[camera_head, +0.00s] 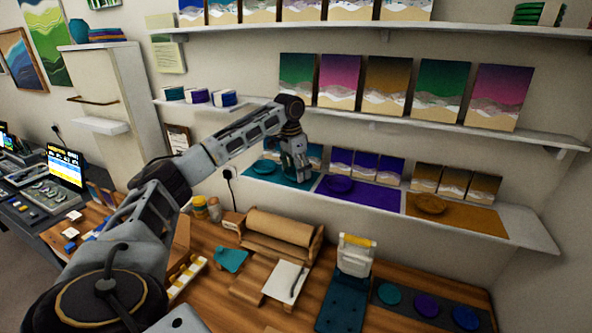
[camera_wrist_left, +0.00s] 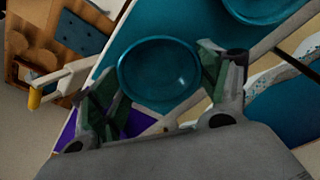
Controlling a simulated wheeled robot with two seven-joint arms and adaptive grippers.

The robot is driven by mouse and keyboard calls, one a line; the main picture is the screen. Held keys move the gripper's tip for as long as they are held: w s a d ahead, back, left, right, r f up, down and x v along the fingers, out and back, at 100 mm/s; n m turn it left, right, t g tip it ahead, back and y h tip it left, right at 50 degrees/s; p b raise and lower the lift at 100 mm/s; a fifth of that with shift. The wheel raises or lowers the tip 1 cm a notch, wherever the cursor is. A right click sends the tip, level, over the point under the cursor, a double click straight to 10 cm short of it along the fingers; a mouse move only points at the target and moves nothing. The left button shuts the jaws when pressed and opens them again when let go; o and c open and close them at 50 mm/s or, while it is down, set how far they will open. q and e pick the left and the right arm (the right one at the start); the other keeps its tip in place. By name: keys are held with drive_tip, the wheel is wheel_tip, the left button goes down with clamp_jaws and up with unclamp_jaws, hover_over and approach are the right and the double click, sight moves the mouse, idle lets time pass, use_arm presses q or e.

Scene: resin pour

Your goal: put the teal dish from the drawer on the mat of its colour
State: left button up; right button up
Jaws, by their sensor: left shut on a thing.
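My left gripper (camera_head: 300,178) is over the teal mat (camera_head: 285,178) on the lower wall shelf. In the left wrist view my left gripper (camera_wrist_left: 165,88) is shut on a teal dish (camera_wrist_left: 158,70), which sits between its fingers. The teal mat (camera_wrist_left: 135,35) lies behind that dish; I cannot tell whether they touch. A second teal dish (camera_head: 264,168) rests on the left part of the mat and shows at the top of the wrist view (camera_wrist_left: 262,8). In the head view the held dish is mostly hidden by the gripper. My right gripper is not in view.
Beside the teal mat lie a purple mat (camera_head: 375,196) with a purple dish (camera_head: 338,184) and an ochre mat (camera_head: 470,216) with an ochre dish (camera_head: 430,204). Small painted panels (camera_head: 367,165) stand behind them. A higher shelf (camera_head: 400,122) runs above. The wooden worktable below is cluttered.

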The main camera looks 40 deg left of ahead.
use_arm(q)
drive_tip(key=o, duration=1.1)
drive_tip(key=shift+f, duration=0.1)
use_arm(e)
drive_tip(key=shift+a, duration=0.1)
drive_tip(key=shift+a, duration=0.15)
use_arm(q)
drive_tip(key=shift+s+a+r+b, duration=0.15)
drive_tip(key=shift+s+r, duration=0.1)
drive_tip(key=shift+r, duration=1.8)
drive_tip(key=shift+s+d+r+b, duration=0.1)
drive_tip(key=shift+s+r+b, duration=0.1)
drive_tip(key=shift+r, duration=1.8)
drive_tip(key=shift+s+a+r+b, duration=0.15)
drive_tip(key=shift+s+r, duration=0.1)
drive_tip(key=shift+r, duration=1.8)
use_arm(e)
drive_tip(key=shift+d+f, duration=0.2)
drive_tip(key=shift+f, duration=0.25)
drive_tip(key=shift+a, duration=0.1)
